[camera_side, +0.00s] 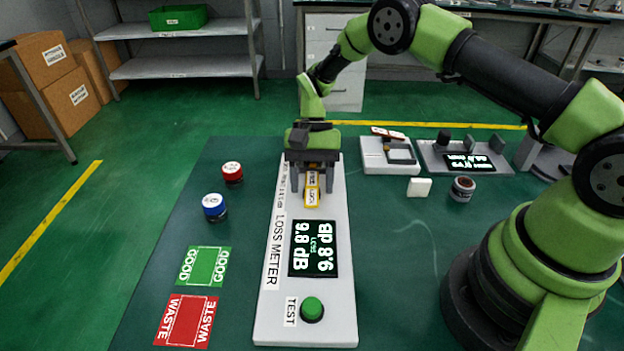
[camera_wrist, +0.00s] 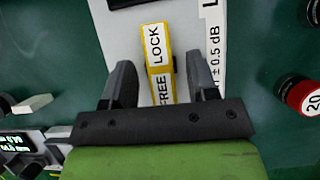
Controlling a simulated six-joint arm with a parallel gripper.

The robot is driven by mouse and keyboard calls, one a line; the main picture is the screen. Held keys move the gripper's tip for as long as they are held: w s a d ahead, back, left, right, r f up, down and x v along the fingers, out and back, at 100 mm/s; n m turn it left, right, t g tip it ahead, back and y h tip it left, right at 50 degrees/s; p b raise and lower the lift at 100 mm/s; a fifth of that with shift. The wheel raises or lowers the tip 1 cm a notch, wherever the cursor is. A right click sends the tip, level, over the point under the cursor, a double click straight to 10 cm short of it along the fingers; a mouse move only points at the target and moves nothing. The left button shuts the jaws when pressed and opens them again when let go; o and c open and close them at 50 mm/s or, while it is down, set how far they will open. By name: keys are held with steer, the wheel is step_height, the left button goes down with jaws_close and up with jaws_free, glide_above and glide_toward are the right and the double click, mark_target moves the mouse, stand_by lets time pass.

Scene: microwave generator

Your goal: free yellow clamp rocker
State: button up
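The yellow clamp rocker (camera_side: 312,190) lies at the far end of the white loss meter (camera_side: 268,310). In the wrist view the rocker (camera_wrist: 157,52) is a yellow bar with white labels, LOCK at the far end and FREE at the end near my gripper. My gripper (camera_wrist: 162,75) is open, with one dark finger on each side of the rocker and visible gaps between. In the side view my gripper (camera_side: 313,190) points down over the rocker. The rocker's FREE end is partly hidden by the gripper body. The loss meter's display (camera_side: 314,249) reads 9.8 dB.
A green TEST button (camera_side: 312,309) sits at the meter's near end. Red (camera_side: 232,173) and blue (camera_side: 214,207) cylinders stand left of it, with GOOD (camera_side: 204,266) and WASTE (camera_side: 186,321) mats nearer. Two devices (camera_side: 390,155) (camera_side: 465,158), a white block (camera_side: 419,187) and a dark cylinder (camera_side: 462,189) stand right.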

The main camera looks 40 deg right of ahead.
mark_target(312, 173)
steer(key=v, duration=1)
steer(key=shift+s+a, duration=0.1)
steer(key=shift+t+h, duration=0.5)
steer(key=x, duration=0.9)
steer(key=shift+s+a, duration=0.45)
